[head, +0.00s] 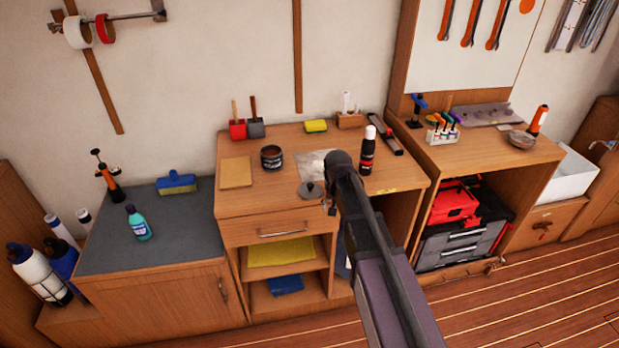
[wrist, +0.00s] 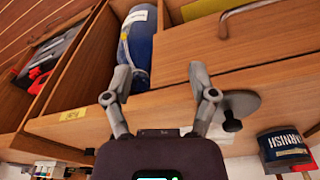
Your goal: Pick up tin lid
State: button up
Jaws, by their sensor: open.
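The tin lid (head: 309,191) is a grey disc with a small dark knob, lying near the front edge of the middle bench top. It also shows in the wrist view (wrist: 241,102), just right of my right finger. My gripper (wrist: 160,72) is open and empty, its fingers spread wide, with the lid outside the gap between them. In the head view my gripper (head: 329,207) is mostly hidden by my own arm, close to the right of the lid. The open varnish tin (head: 271,158) stands behind and left of the lid; its label shows in the wrist view (wrist: 284,145).
A sanding block or tan pad (head: 236,172) lies left on the bench. A dark bottle with a white cap (head: 368,150) stands right of my arm. The drawer front (head: 275,228) is below the lid. A blue roll or bottle (wrist: 140,48) sits in the shelf below.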

jog(key=w+a+r+p, duration=0.3)
jog(key=a+r+p, duration=0.1)
jog(key=r+p, duration=0.2)
jog(key=w+a+r+p, duration=0.3)
jog(key=a+r+p, duration=0.2)
jog(key=r+p, duration=0.2)
notch_tip(320, 180, up, 2)
jog(key=shift+w+r+t, duration=0.1)
jog(key=shift+w+t, duration=0.05)
jog(key=shift+t, duration=0.15)
jog(key=b, duration=0.8)
send_over(310, 184)
jog(key=f, duration=0.5)
jog(key=s+f, duration=0.1)
jog(key=f, duration=0.2)
jog(key=shift+a+f, duration=0.2)
jog(key=shift+f, duration=0.05)
jog(key=shift+w+d+f+b, duration=0.15)
jog(key=shift+w+f+b, duration=0.05)
jog(key=shift+f+b, duration=1.1)
jog(key=shift+w+d+f+b, duration=0.1)
jog(key=shift+w+f+b, duration=0.1)
jog(key=shift+f+b, duration=1.1)
